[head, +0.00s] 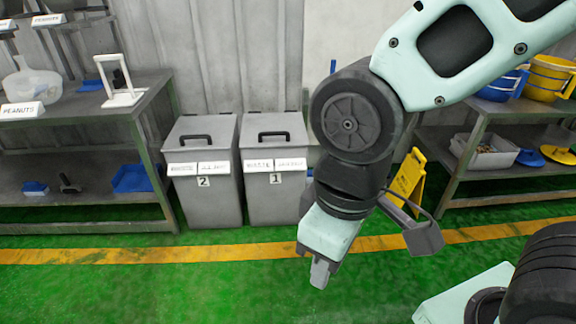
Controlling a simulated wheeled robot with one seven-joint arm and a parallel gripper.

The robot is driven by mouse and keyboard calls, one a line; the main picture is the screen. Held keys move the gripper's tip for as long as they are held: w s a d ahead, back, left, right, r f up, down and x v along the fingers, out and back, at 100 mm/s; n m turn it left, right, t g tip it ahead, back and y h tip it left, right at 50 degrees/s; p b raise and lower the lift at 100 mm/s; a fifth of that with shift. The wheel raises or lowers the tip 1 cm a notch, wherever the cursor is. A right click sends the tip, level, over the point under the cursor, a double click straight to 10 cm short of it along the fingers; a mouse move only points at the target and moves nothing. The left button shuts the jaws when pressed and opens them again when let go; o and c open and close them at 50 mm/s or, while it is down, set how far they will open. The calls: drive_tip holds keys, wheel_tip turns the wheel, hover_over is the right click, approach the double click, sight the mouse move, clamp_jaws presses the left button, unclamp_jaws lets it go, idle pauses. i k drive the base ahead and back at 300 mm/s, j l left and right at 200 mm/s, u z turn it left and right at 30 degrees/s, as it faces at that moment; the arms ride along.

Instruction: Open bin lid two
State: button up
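Two grey bins stand side by side against the wall in the head view. The left one, bin two (205,200), has a white label and a "2" on its front. Its grey lid (200,147) is shut, with a black handle (195,138) on top. Bin one (272,205), marked "1", stands to its right with its lid also shut. My gripper (319,275) points down over the green floor, in front and to the right of both bins, apart from them. Its fingers are small and seen from an angle, so their opening is unclear.
A metal shelf (150,108) with a white stand and blue items is left of the bins. Another shelf (480,118) with buckets is at right. A yellow floor sign (408,182) stands behind my arm. Green floor before the bins is clear, crossed by a yellow line (150,252).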

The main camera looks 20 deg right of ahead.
sight(191, 132)
drive_tip(key=u, duration=0.25)
drive_tip(key=i+u, duration=0.2)
drive_tip(key=i, duration=0.9)
drive_tip(key=i+z, duration=0.1)
drive_tip(key=i, duration=0.4)
drive_tip(key=i+j+z, duration=0.1)
drive_tip(key=i, duration=0.4)
drive_tip(key=i+j, duration=0.15)
drive_tip(key=i, duration=0.35)
drive_tip(key=i+j+z, duration=0.15)
drive_tip(key=i, duration=0.35)
